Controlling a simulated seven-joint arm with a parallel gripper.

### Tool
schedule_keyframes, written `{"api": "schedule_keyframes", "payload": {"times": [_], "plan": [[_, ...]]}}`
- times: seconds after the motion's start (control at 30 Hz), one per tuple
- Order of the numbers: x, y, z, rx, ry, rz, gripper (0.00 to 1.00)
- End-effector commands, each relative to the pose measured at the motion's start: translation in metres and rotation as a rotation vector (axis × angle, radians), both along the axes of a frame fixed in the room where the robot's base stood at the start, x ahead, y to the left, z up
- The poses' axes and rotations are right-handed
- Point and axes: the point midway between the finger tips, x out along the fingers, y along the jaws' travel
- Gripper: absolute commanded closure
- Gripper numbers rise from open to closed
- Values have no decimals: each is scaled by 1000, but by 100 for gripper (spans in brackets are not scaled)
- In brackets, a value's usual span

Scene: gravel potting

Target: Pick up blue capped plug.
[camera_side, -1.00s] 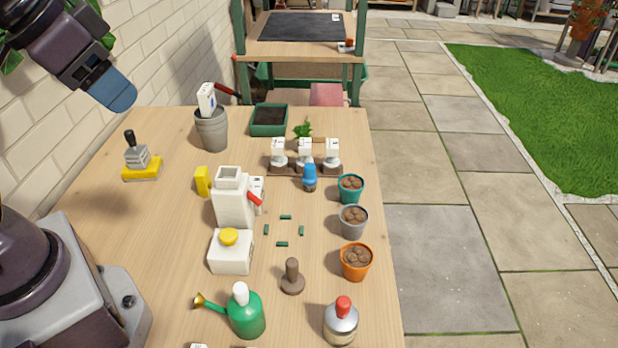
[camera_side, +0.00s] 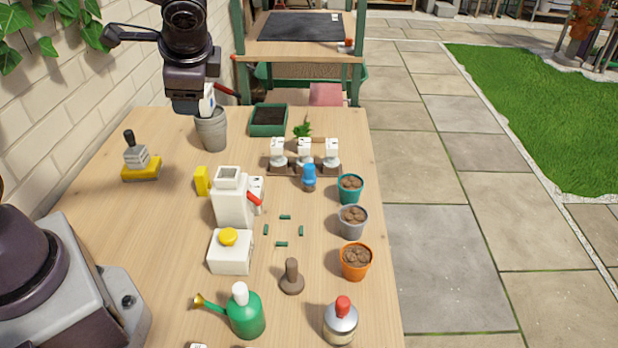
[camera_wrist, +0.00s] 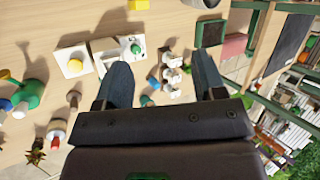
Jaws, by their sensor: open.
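The blue capped plug (camera_side: 309,178) stands upright on the wooden table, just in front of a row of white-topped fittings in the side view. It has a blue cap over a brown lower part. In the wrist view a small blue shape between the fingers looks like the same plug (camera_wrist: 153,82). My gripper (camera_side: 187,106) is high at the back left in the side view, above the grey bucket and well away from the plug. In the wrist view my gripper (camera_wrist: 161,75) has its two fingers spread wide, with nothing held between them.
White-topped fittings (camera_side: 305,148) stand close behind the plug. Teal (camera_side: 350,189), grey (camera_side: 352,222) and orange (camera_side: 356,262) pots line the right edge. Small green pieces (camera_side: 282,244) lie on open table in front.

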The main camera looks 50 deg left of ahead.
Motion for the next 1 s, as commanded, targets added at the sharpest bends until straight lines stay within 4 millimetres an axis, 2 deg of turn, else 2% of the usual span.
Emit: {"api": "schedule_keyframes", "payload": {"times": [0.03,0.17,0.33,0.5,0.6,0.8,1.0], "plan": [[15,2,-13,85,59,-58,36],[52,7,-38,308,178,-215,36],[101,0,-75,613,320,-449,36],[146,-22,-118,927,442,-714,36],[165,-40,-143,1094,493,-861,36],[185,-67,-180,1304,549,-1059,36],[188,-73,-198,1351,561,-1105,36]]}}
